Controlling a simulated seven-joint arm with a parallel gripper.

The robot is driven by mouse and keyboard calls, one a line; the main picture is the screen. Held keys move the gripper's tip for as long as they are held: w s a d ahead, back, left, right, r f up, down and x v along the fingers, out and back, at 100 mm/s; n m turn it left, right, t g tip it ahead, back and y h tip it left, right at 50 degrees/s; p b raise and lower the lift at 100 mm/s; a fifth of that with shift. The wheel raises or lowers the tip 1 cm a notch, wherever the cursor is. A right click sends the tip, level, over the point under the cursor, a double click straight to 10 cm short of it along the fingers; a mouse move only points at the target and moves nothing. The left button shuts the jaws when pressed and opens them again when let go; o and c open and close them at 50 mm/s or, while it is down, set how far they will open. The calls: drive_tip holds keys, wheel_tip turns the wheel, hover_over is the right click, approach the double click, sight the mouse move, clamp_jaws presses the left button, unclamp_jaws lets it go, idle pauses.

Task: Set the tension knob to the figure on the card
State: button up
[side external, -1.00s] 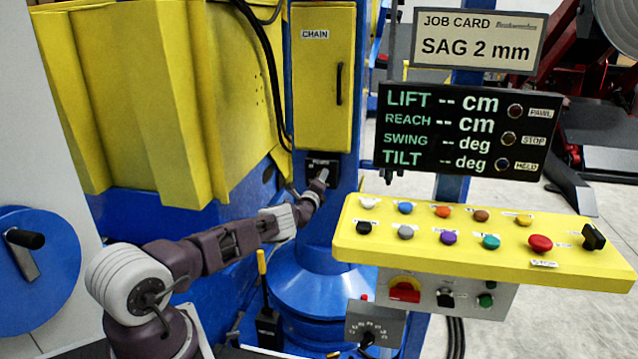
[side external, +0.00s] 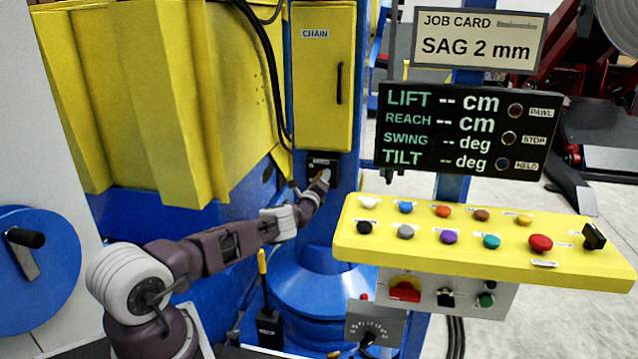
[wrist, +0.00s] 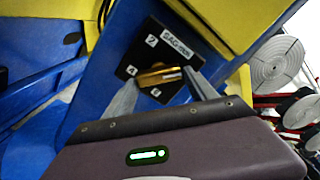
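The job card (side external: 477,37) at the upper right reads SAG 2 mm. The tension knob (wrist: 160,76) is a brass-coloured bar on a black plate (wrist: 140,55) labelled SAG mm, with figures 2, 4 and 6 visible. The knob's left end lies near the 4; I cannot make out a pointer mark. My gripper (wrist: 161,80) is at the plate, with a finger at each end of the bar, and looks shut on it. In the side view my gripper (side external: 325,177) covers most of the knob on the blue column.
A yellow CHAIN cabinet (side external: 323,80) is above the plate. A yellow button panel (side external: 480,245) projects to the right, below a black display (side external: 467,130) showing dashes. A lower dial box (side external: 375,325) and a yellow-topped lever (side external: 263,290) stand below my arm.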

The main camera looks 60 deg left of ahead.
drive_tip(key=shift+o, duration=1.1)
drive_tip(key=v, duration=0.5)
wheel_tip(320, 180, up, 7)
